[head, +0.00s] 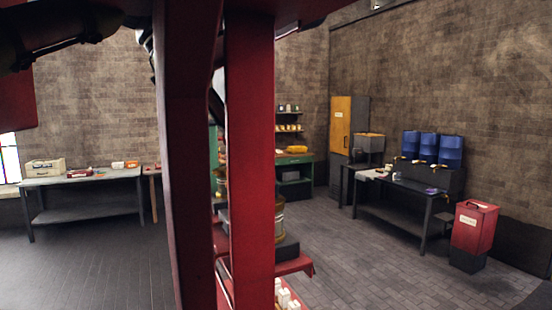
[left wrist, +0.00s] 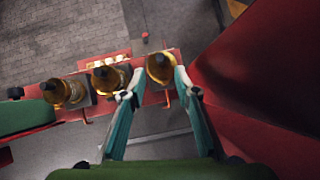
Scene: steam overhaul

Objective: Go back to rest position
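My left gripper (left wrist: 158,82) shows in the left wrist view with its two teal fingers spread apart. I see nothing held between them. A brass fitting (left wrist: 160,68) on a red rail (left wrist: 138,58) lies beyond the fingertips, in line with the gap. I cannot tell how far apart they are in depth. Two more brass fittings, one in the middle (left wrist: 105,79) and one at the left (left wrist: 64,92), sit along the same rail. Neither gripper can be made out in the head view, and my right gripper is out of view.
Red uprights (head: 252,150) block the middle of the head view. A large red surface (left wrist: 265,75) is close right of my left gripper.

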